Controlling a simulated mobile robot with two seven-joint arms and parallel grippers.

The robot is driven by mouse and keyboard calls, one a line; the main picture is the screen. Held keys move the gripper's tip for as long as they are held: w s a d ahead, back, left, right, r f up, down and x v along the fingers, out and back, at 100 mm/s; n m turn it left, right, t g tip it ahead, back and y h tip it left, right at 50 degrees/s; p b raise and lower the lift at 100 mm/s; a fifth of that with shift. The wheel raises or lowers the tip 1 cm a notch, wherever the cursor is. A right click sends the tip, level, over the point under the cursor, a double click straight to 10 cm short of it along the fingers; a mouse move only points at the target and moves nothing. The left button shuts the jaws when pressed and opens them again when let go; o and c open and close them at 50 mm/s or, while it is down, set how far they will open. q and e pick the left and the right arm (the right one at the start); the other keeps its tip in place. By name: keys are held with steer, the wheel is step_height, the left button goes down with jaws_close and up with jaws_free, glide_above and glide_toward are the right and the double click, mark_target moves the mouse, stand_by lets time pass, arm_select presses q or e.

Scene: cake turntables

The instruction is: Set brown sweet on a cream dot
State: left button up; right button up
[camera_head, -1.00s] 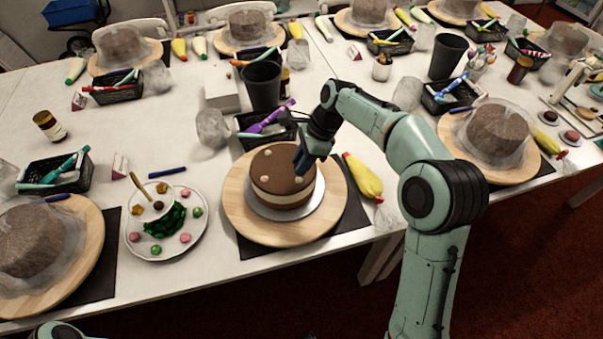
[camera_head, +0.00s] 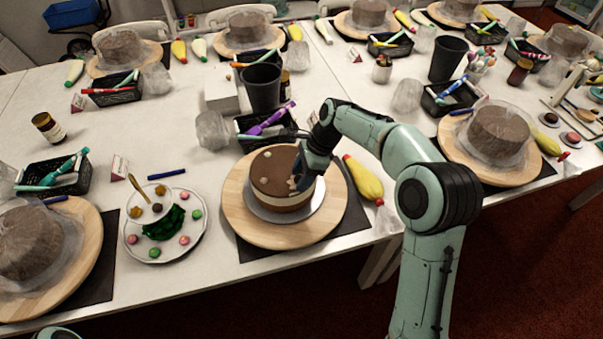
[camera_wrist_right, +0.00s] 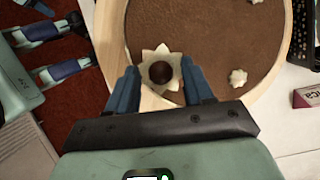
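The chocolate cake (camera_head: 268,170) stands on a round wooden turntable (camera_head: 238,225). In the right wrist view, a round brown sweet (camera_wrist_right: 160,72) sits at the middle of a pale star-shaped cream dot (camera_wrist_right: 148,58) near the cake's edge. My right gripper (camera_wrist_right: 160,84) is over this spot with its blue fingers apart on either side of the sweet, gaps showing between them. Another cream dot (camera_wrist_right: 238,77) is bare. In the head view, my right gripper (camera_head: 301,180) is at the cake's right side and hides part of it. My left gripper is not in view.
A yellow piping bag (camera_head: 363,178) lies to the right. A black basket (camera_head: 247,124) and black cup (camera_head: 262,88) stand behind the cake.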

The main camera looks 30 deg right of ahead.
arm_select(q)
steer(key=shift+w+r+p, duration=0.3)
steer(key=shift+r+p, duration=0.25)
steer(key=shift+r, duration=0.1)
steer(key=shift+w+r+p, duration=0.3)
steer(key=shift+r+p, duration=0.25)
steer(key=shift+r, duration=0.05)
arm_select(e)
steer(key=v, duration=1.2)
steer(key=shift+r, duration=0.2)
steer(key=shift+a, duration=0.1)
